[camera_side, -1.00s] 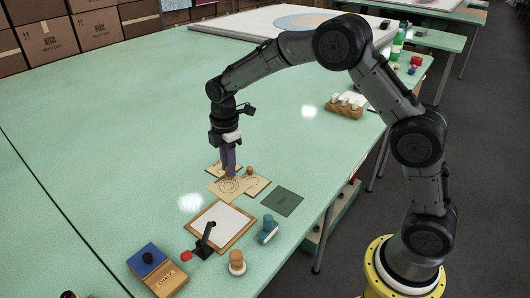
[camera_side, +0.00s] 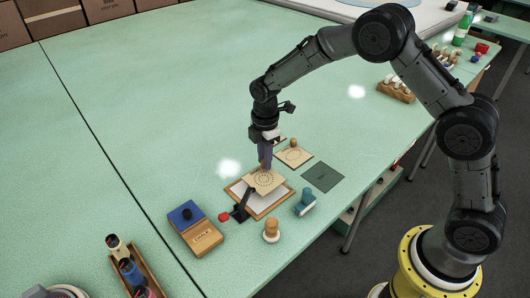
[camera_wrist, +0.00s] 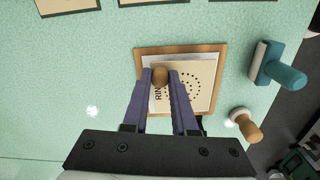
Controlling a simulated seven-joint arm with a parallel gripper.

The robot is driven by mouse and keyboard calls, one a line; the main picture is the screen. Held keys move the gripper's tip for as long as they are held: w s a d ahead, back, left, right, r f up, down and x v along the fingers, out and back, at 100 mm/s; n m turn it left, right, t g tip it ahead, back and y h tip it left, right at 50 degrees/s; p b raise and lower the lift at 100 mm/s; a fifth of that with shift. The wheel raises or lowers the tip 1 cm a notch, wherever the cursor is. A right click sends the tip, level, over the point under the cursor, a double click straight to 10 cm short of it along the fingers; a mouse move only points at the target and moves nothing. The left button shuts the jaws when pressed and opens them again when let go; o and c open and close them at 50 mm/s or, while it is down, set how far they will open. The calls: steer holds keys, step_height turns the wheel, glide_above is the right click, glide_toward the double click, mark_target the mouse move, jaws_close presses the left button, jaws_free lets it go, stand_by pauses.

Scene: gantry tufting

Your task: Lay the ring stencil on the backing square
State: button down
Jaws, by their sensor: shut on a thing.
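My gripper (camera_side: 265,166) is shut on the knob of the tan ring stencil (camera_side: 267,181), a square card with a ring of dark dots. In the wrist view the fingers (camera_wrist: 160,75) pinch its round wooden knob, and part of the lettering "RIN" shows on the stencil (camera_wrist: 201,88). The stencil is over the white backing square (camera_side: 238,189), which lies in a brown wooden frame (camera_side: 262,214). It covers most of the white in the wrist view. I cannot tell whether it touches the square or hovers just above.
A black clamp arm with a red tip (camera_side: 224,217) stands at the frame's near left. Another knobbed stencil (camera_side: 293,158) and a dark green square (camera_side: 323,177) lie behind.

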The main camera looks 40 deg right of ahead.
mark_target(260, 170)
steer(key=shift+f, duration=0.6)
steer(key=shift+a+f, duration=0.7)
steer(key=shift+a, duration=0.15)
steer(key=c, duration=0.6)
jaws_free()
step_height(260, 170, up, 14)
steer(key=shift+s+f, duration=0.1)
